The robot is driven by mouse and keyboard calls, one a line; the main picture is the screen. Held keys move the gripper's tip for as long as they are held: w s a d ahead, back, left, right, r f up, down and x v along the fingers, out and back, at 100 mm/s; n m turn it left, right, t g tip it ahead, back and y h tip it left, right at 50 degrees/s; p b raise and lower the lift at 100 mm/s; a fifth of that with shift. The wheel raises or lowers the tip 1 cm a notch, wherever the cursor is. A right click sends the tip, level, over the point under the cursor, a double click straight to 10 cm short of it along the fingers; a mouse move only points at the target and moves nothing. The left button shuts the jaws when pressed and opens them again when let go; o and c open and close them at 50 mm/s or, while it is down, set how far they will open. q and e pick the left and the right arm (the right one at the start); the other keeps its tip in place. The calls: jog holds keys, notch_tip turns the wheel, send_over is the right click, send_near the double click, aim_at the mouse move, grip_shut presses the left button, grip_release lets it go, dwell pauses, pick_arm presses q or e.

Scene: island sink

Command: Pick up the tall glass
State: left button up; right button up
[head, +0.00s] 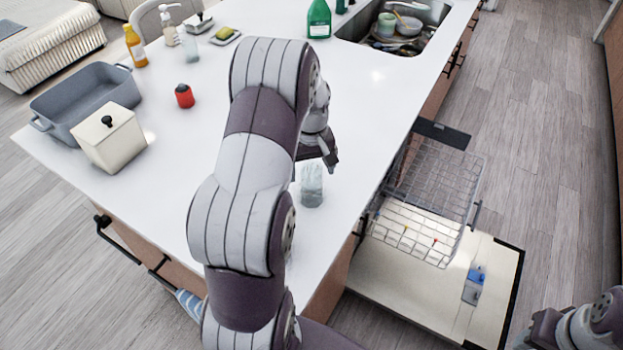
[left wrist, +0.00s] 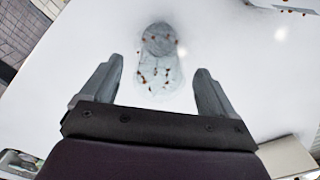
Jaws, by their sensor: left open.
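The tall glass (head: 312,185) stands on the white island counter, just right of my left arm in the head view. It is clear, and in the left wrist view (left wrist: 159,62) small dark and reddish specks show on it. My left gripper (head: 328,160) is above the counter near the glass, on its far side in the head view. In the left wrist view its two fingers (left wrist: 158,92) are apart, with the near part of the glass showing between and ahead of them. Contact is not visible. My right gripper's fingers are not visible; only part of my right arm shows at the lower right.
An open dishwasher with a wire rack (head: 425,215) is right of the counter. Bottles and a sink with dishes (head: 395,28) are at the back. The counter around the glass is clear.

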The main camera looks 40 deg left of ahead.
pick_arm(q)
notch_tip(320, 180, down, 2)
jog(key=shift+w+f, duration=0.1)
jog(key=shift+f, duration=0.1)
jog(key=shift+r, duration=0.1)
jog(key=shift+c, duration=1.3)
jog(key=c, duration=1)
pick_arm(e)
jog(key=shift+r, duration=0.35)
